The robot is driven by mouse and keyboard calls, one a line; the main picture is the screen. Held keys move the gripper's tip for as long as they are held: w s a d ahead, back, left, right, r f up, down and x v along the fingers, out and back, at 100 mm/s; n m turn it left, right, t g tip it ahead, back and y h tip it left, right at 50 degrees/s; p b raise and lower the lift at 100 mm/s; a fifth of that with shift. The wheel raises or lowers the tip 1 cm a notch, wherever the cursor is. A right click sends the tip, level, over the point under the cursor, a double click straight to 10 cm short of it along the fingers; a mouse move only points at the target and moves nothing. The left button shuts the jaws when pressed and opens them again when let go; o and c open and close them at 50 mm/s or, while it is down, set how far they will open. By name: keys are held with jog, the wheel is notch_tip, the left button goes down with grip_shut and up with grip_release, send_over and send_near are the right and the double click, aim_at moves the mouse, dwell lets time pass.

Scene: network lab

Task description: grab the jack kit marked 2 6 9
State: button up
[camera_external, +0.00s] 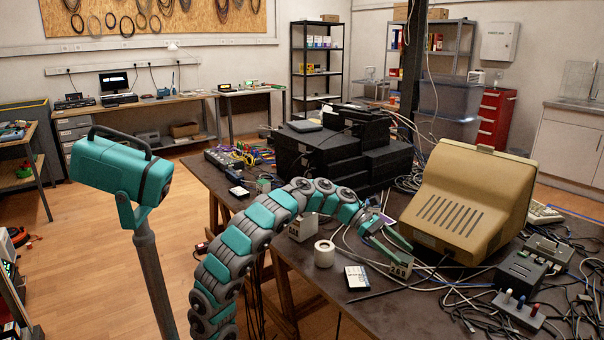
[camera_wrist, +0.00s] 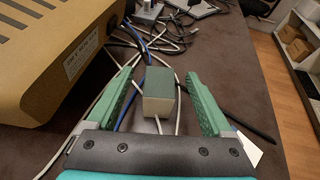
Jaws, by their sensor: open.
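A small beige box (camera_external: 401,266) with dark digits on its face stands on the dark table (camera_external: 320,278), just in front of the beige monitor. The digits look like 26 and a third I cannot read for certain. In the wrist view the box (camera_wrist: 158,106) shows a grey-green top and a pale side. My gripper (camera_wrist: 163,75) is open, with one green finger on each side of the box and gaps between. In the external view my gripper (camera_external: 395,243) reaches down at the box and partly hides it.
The bulky beige monitor (camera_external: 462,200) stands close beside my gripper. Loose cables (camera_external: 452,290) lie around the box. A white tape roll (camera_external: 324,254), a dark labelled card (camera_external: 357,277) and another pale box (camera_external: 302,229) are to the left. Grey devices (camera_external: 521,271) stand at the right.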

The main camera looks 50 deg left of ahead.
aim_at(411, 266)
jog(key=shift+d+f, duration=0.15)
jog(key=shift+f, duration=0.65)
jog(key=shift+b+x, duration=0.3)
jog(key=shift+x, duration=2.1)
grip_shut()
